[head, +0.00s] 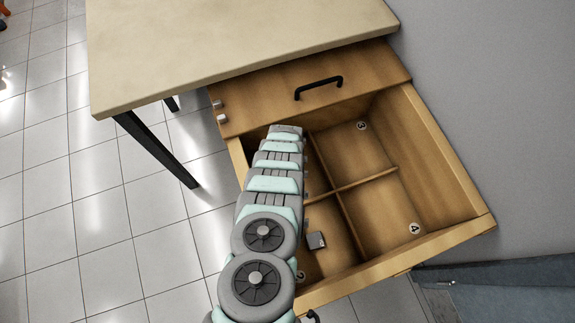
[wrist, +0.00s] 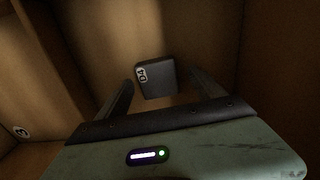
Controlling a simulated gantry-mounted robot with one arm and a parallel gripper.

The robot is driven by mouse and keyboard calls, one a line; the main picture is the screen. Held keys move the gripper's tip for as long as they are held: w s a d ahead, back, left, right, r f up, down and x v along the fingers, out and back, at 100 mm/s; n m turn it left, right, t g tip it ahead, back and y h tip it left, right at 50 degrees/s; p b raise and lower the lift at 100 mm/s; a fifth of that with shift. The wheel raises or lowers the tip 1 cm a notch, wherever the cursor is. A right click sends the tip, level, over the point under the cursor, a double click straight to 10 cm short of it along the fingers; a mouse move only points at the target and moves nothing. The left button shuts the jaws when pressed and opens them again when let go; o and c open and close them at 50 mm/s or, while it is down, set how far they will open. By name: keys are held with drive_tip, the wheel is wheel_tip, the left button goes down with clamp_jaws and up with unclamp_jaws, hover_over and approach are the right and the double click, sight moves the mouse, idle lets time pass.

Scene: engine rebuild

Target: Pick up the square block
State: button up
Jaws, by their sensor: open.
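The square block (head: 316,240) is small and dark grey, with a pale label marked on one side. In the head view it lies on the floor of a near-left drawer compartment, just right of my arm. In the wrist view the block (wrist: 159,82) is ahead of my gripper (wrist: 161,77), between the lines of its two fingers. The fingers are spread apart, with a gap visible on each side of the block. I cannot tell how far ahead of the fingertips it lies. In the head view my arm hides my gripper and the left part of the drawer.
The open wooden drawer (head: 440,245) has dividers (head: 366,181) and round number labels, including 3 (head: 362,126) and 4 (head: 415,228). The beige tabletop (head: 230,40) overhangs behind it. A grey wall stands at the right. The right compartments look empty.

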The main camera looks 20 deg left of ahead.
drive_tip(key=shift+w+f+b, duration=0.1)
drive_tip(key=shift+f+b, duration=0.2)
drive_tip(key=shift+f, duration=0.5)
drive_tip(key=shift+r, duration=0.1)
drive_tip(key=shift+w, duration=0.1)
drive_tip(key=shift+c, duration=0.4)
clamp_jaws()
